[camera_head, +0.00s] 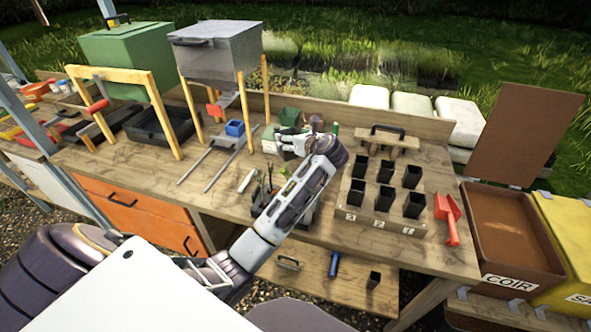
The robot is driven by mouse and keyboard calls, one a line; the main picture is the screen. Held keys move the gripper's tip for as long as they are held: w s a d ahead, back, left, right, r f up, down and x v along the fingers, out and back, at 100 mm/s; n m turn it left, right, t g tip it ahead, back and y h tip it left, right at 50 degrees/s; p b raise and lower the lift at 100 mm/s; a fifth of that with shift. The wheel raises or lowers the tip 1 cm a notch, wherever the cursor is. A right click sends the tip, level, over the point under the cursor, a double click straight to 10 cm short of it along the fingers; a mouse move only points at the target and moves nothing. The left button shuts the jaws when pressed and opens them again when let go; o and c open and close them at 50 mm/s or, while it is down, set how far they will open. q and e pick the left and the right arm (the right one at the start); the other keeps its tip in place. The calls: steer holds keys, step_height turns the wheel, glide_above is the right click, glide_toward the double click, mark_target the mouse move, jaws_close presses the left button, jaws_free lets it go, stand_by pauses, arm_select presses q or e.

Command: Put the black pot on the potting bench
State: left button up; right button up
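A small black pot (373,281) stands on the low wooden shelf board below the front of the potting bench. Several similar black pots (386,171) stand in rows in a numbered wooden holder on the right of the potting bench (225,190). My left arm reaches across the bench, and its gripper (290,143) is over the back middle, beside small green things. It is far from the pot on the shelf. The fingers are small and partly blend with what is behind, so I cannot tell whether they are open or hold anything. My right gripper is not in view.
A blue-handled tool (334,264) lies on the shelf board left of the pot. A red scoop (449,217) lies at the bench's right end, by a brown coir bin (510,232). A grey hopper (216,50) stands on wooden legs. The bench's front left is fairly clear.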

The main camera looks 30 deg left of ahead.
mark_target(293, 159)
arm_select(q)
steer(key=shift+f, duration=2.9)
steer(key=shift+f, duration=0.15)
steer(key=shift+f, duration=1.75)
steer(key=shift+f, duration=0.1)
steer(key=o, duration=0.7)
steer(key=shift+d, duration=0.1)
steer(key=v, duration=1.2)
